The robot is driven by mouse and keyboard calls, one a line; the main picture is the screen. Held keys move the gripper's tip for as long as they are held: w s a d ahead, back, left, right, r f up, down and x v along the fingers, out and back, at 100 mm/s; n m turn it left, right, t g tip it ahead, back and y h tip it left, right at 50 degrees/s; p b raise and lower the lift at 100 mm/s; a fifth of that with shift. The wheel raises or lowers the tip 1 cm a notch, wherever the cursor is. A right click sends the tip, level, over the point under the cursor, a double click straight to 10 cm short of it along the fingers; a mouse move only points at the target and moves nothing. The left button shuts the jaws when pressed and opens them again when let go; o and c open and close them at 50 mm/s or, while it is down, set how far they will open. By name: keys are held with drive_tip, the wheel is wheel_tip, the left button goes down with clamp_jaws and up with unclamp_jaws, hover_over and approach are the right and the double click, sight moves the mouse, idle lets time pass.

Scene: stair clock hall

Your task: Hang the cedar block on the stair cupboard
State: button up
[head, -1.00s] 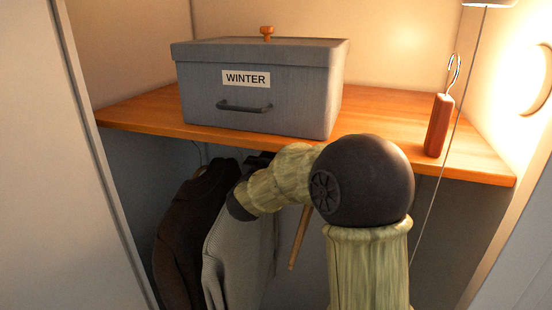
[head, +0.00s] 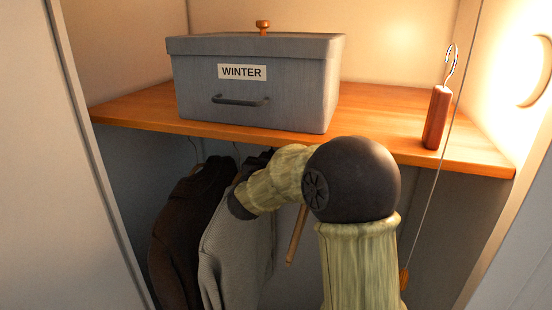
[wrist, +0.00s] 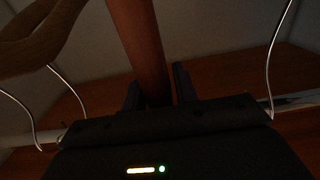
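In the wrist view, my gripper (wrist: 158,85) has its two dark fingers close against both sides of a reddish-brown wooden bar, which looks like the cedar block (wrist: 138,40). The bar runs out of the top of the picture, and no hook on it shows. In the head view, my arm reaches under the shelf beside the coats and hides the gripper and what it holds. A similar red-brown block with a metal hook (head: 436,118) stands upright on the right of the cupboard shelf (head: 385,132). A pale strip, perhaps the rail (wrist: 295,100), crosses behind my gripper.
A grey box labelled WINTER (head: 300,90) stands on the shelf. A dark coat (head: 180,220) and a grey coat (head: 225,250) hang below, left of my arm. A thin wooden stick (head: 297,235) shows near them. A cord (head: 432,190) hangs at right. Thin wires (wrist: 280,40) flank my gripper.

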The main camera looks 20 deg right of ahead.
drive_tip(key=shift+o, duration=1.4)
drive_tip(key=shift+s, duration=0.1)
drive_tip(key=b+v, duration=0.4)
drive_tip(key=v, duration=1.3)
drive_tip(key=shift+s+f, duration=0.1)
drive_tip(key=shift+s, duration=0.05)
